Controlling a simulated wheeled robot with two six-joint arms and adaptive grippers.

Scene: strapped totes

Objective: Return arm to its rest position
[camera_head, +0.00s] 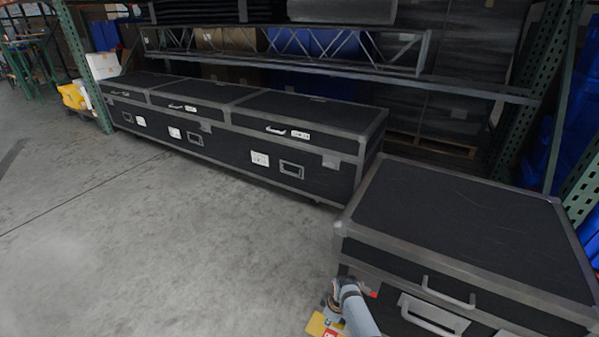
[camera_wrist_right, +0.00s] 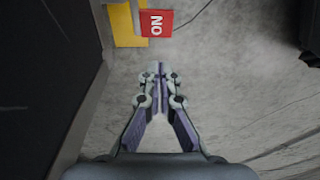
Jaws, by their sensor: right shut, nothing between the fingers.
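My right arm shows at the bottom of the head view, beside the front of the nearest black case (camera_head: 460,220). My right gripper (camera_wrist_right: 158,70) shows clearly in the right wrist view. Its two fingers are together at the tips, with nothing between them. Bare concrete floor (camera_wrist_right: 220,75) lies beyond the fingers. In the head view my right gripper (camera_head: 338,288) is small and partly hidden by its own arm. My left gripper is in neither view.
A row of long black cases (camera_head: 250,125) stands under a rack shelf (camera_head: 330,68). A yellow piece (camera_wrist_right: 127,25) with a red label (camera_wrist_right: 157,23) lies ahead of the fingertips in the wrist view. A dark case side fills that view's left. Floor (camera_head: 150,240) at left is clear.

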